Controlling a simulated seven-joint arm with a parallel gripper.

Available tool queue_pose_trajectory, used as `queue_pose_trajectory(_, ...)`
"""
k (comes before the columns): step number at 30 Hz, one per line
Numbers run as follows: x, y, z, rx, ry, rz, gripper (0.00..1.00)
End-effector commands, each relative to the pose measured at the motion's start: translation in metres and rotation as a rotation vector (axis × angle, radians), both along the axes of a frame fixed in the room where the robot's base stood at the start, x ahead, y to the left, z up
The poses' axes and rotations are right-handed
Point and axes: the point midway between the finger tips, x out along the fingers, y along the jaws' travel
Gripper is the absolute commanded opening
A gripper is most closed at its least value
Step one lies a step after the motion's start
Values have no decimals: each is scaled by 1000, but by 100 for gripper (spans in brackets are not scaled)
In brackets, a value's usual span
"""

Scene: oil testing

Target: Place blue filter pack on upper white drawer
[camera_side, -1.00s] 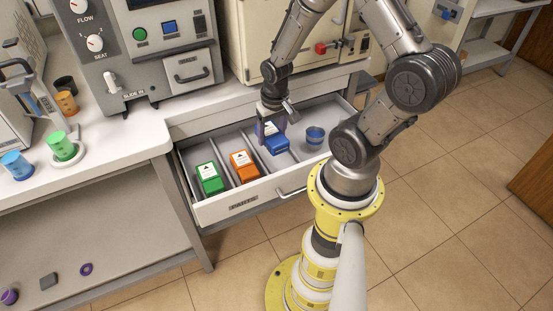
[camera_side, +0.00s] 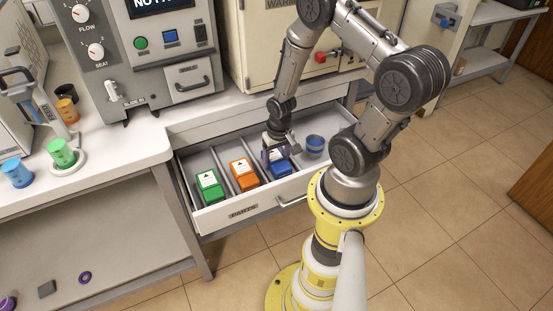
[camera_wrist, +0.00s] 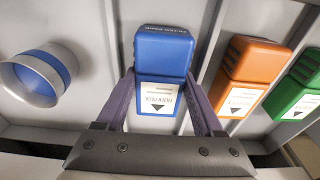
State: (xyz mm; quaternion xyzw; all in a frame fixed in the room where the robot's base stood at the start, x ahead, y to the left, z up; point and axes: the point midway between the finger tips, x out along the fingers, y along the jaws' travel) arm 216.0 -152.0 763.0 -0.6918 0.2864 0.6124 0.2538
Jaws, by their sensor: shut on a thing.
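The blue filter pack (camera_side: 280,168) is in the open white drawer (camera_side: 250,212), in the compartment right of the orange pack. My gripper (camera_side: 275,156) reaches down into that compartment. In the wrist view, the purple-grey fingers of my gripper (camera_wrist: 160,108) stand on both sides of the blue filter pack (camera_wrist: 161,65) and are shut on it, near its white label. I cannot tell whether its underside touches the drawer floor. In the side view my gripper hides part of the pack.
An orange pack (camera_side: 244,174) and a green pack (camera_side: 209,188) sit in compartments to the left. Thin dividers (camera_side: 222,168) separate the compartments. A grey instrument (camera_side: 165,60) stands on the counter behind.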

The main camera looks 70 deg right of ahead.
Motion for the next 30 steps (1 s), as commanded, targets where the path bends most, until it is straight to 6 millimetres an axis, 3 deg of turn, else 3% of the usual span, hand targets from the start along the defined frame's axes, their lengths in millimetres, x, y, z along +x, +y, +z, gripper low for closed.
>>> queue_pose_trajectory(6, 0, 0, -3, 1, 1, 0, 5)
queue_pose_trajectory(7, 0, 0, -3, 2, 1, -1, 73)
queue_pose_trajectory(9, 0, 0, -3, 1, 1, 0, 82)
queue_pose_trajectory(20, 0, 0, 2, -1, -1, 0, 82)
queue_pose_trajectory(23, 0, 1, 14, -1, -1, 0, 82)
queue_pose_trajectory(30, -4, 4, 62, -4, -5, 0, 82)
